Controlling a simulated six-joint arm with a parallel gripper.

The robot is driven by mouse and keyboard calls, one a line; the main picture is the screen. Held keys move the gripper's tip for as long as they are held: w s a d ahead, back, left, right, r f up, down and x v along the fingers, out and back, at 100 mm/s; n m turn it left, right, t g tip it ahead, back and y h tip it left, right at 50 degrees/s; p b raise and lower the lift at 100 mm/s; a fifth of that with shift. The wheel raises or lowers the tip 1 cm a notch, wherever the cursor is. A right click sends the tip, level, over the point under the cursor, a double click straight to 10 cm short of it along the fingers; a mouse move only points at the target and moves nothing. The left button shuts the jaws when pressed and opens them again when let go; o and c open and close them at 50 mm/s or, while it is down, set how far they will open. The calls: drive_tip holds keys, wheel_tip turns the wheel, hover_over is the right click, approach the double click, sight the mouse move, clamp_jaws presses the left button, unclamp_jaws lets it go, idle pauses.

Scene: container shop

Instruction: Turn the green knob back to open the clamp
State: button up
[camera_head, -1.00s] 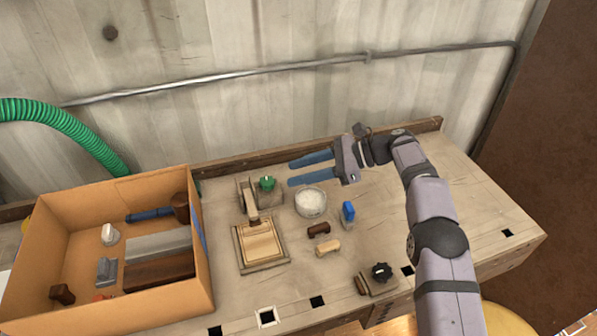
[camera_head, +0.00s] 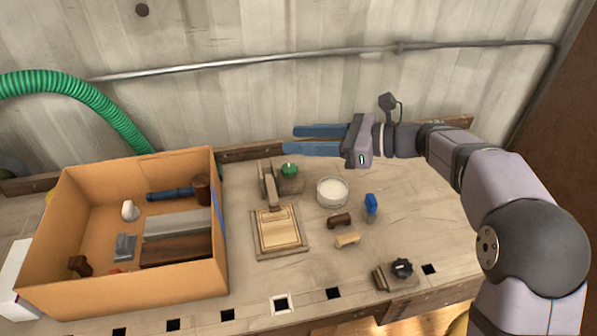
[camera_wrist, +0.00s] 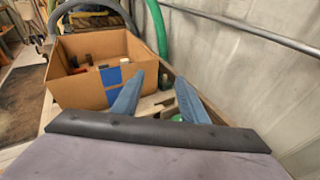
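The green knob (camera_head: 289,169) sits on a wooden block at the back of the bench, just right of the clamp. The clamp (camera_head: 269,187) has a wooden arm that reaches forward to a small framed wooden board (camera_head: 278,230). My gripper (camera_head: 288,140) is open and empty, with its blue fingers pointing left, above and just behind the knob. In the wrist view the fingers (camera_wrist: 157,100) stand apart, and a bit of the green knob (camera_wrist: 178,118) shows low between them. The rest of the knob is hidden there.
A cardboard box (camera_head: 125,290) with tools stands at left. A round white dish (camera_head: 332,192), a blue item (camera_head: 371,204), small brown (camera_head: 340,220) and tan (camera_head: 347,240) blocks lie right of the clamp. A black knob (camera_head: 402,268) is at front right. A wall with a pipe (camera_head: 300,58) rises behind.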

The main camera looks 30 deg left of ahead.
sight(295, 170)
drive_tip(key=w+d+f+m+t, duration=0.1)
drive_tip(key=f, duration=0.3)
drive_tip(key=w+d+f+m+t, duration=0.1)
drive_tip(key=f+t, duration=0.1)
drive_tip(key=f, duration=0.2)
drive_tip(key=w+d+f+m+t+h, duration=0.1)
drive_tip(key=f+t, duration=0.1)
drive_tip(key=f, duration=0.2)
drive_tip(key=shift+w+m, duration=0.3)
drive_tip(key=shift+w, duration=0.05)
drive_tip(key=shift+a, duration=0.1)
drive_tip(key=shift+a, duration=0.1)
drive_tip(key=shift+p+x, duration=0.4)
drive_tip(key=shift+x, duration=3.1)
drive_tip(key=c, duration=0.8)
